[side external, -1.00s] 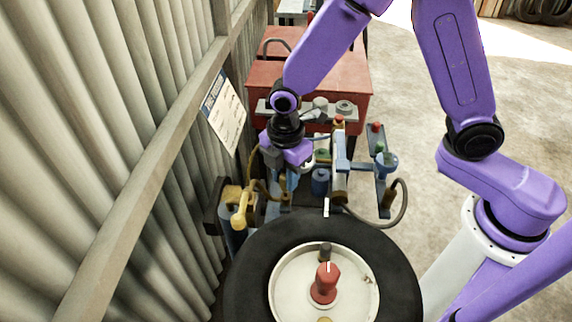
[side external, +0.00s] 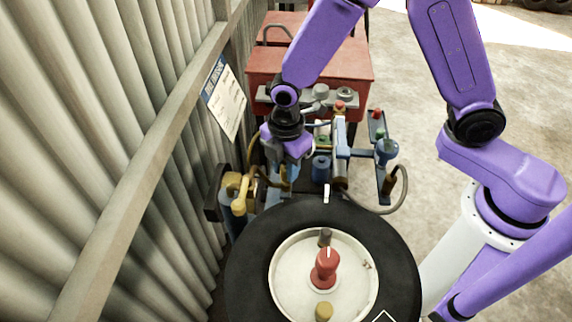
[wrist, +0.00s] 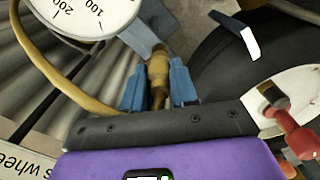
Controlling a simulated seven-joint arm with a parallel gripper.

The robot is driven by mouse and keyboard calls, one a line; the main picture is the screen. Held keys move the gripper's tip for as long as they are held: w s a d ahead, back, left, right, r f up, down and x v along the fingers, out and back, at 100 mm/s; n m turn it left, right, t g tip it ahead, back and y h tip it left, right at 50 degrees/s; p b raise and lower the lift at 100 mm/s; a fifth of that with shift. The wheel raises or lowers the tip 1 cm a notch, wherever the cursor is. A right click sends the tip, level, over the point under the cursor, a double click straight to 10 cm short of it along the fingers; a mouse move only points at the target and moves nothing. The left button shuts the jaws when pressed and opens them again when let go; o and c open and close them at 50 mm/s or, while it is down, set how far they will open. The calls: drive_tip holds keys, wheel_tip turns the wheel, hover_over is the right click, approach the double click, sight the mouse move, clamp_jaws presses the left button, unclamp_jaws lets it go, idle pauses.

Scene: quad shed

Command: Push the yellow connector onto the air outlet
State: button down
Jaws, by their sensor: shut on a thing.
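The yellow connector (wrist: 158,72) is a brass-yellow fitting between the two blue fingers of my gripper (wrist: 157,84) in the wrist view. My gripper is shut on it. The far end of the connector meets or lies in front of a dark fitting (wrist: 158,49) by a grey block; I cannot tell whether it is seated. In the side view my gripper (side external: 284,172) points down behind the tyre, and the connector is mostly hidden by it. The air outlet cannot be picked out with certainty.
A round gauge (wrist: 85,12) and a yellow hose (wrist: 50,85) lie close at left in the wrist view. A black tyre (side external: 250,260) with a pale hub and red knob (side external: 325,268) stands in front. A corrugated wall (side external: 90,130) is left; open floor (side external: 425,110) is right.

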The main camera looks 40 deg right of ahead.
drive_tip(key=shift+f, duration=0.65)
idle(0.7)
drive_tip(key=c, duration=1.2)
unclamp_jaws()
drive_tip(key=shift+o, duration=0.2)
drive_tip(key=shift+r, duration=5.5)
drive_tip(key=s+d+r+m, duration=0.2)
drive_tip(key=s+d+m, duration=0.2)
drive_tip(key=s+d, duration=0.4)
drive_tip(key=s+d+r+m, duration=0.2)
drive_tip(key=s+d+m, duration=0.1)
drive_tip(key=s+d, duration=0.6)
drive_tip(key=s, duration=0.3)
drive_tip(key=shift+s+r+m, duration=0.25)
drive_tip(key=shift+s+m, duration=0.15)
